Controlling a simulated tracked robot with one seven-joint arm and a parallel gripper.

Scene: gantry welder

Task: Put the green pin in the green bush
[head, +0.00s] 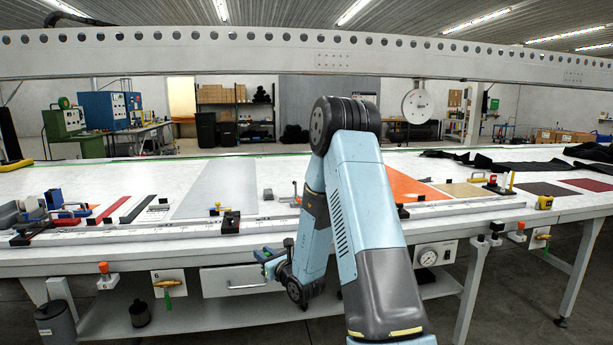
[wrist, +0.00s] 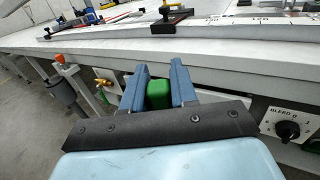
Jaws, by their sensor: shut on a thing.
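The piece sits between the two blue fingers; the rest of the pin is hidden. In the head view my gripper (head: 268,262) is low in front of the table's front side, by the drawer, and the pin cannot be made out there.
The long white table (head: 130,258) runs across, with a ruler rail and clamps on it. An orange-topped holder (head: 104,274) and a brass valve with a green handle (head: 168,284) project at the left front. A drawer (head: 235,280) is beside my gripper.

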